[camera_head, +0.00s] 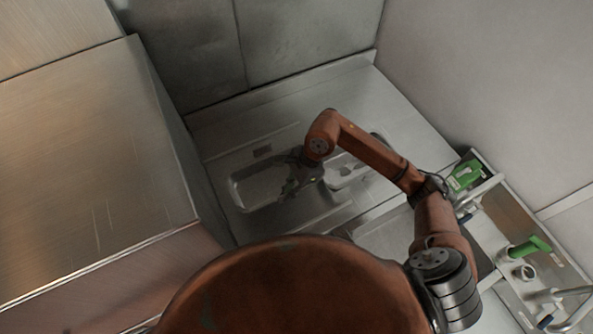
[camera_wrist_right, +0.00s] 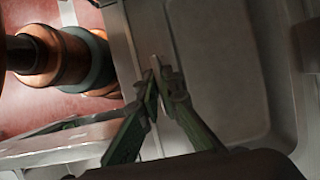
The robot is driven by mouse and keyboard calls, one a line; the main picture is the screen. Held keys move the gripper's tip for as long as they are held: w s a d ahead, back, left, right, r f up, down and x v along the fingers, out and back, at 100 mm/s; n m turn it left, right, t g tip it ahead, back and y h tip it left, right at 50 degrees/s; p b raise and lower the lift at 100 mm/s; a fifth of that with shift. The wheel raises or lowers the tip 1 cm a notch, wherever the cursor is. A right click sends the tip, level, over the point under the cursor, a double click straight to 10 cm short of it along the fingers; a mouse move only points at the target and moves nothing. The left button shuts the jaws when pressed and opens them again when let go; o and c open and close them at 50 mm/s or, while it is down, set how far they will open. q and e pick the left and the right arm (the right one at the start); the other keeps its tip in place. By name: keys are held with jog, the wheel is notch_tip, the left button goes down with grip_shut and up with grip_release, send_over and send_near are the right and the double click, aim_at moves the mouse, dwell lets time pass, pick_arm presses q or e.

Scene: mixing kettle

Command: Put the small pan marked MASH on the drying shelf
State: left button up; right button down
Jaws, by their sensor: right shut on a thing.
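My right gripper (camera_head: 298,182) reaches over the steel counter in the head view, at the right side of a shallow rectangular steel pan (camera_head: 255,188). In the right wrist view the fingers of my right gripper (camera_wrist_right: 156,80) are closed together at a thin steel rim. The hollow of a steel vessel (camera_wrist_right: 215,70) spreads to the right of them, apparently the same pan. I cannot read any MASH marking. A second steel hollow (camera_head: 345,172) shows partly behind my right arm. My left gripper is not in view. I cannot identify the drying shelf for certain.
A steel counter (camera_head: 400,100) surrounds the hollows, with walls behind and at right. A large steel-topped block (camera_head: 90,165) stands at left. At right a steel ledge (camera_head: 500,205) carries a green item (camera_head: 465,175) and a green-handled fitting (camera_head: 530,247) near pipes.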

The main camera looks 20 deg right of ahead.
notch_tip(320, 180, down, 9)
jog(key=p, duration=0.1)
jog(key=shift+s, duration=0.3)
jog(key=c, duration=2.6)
grip_release()
jog(key=shift+f, duration=0.2)
jog(key=o, duration=0.5)
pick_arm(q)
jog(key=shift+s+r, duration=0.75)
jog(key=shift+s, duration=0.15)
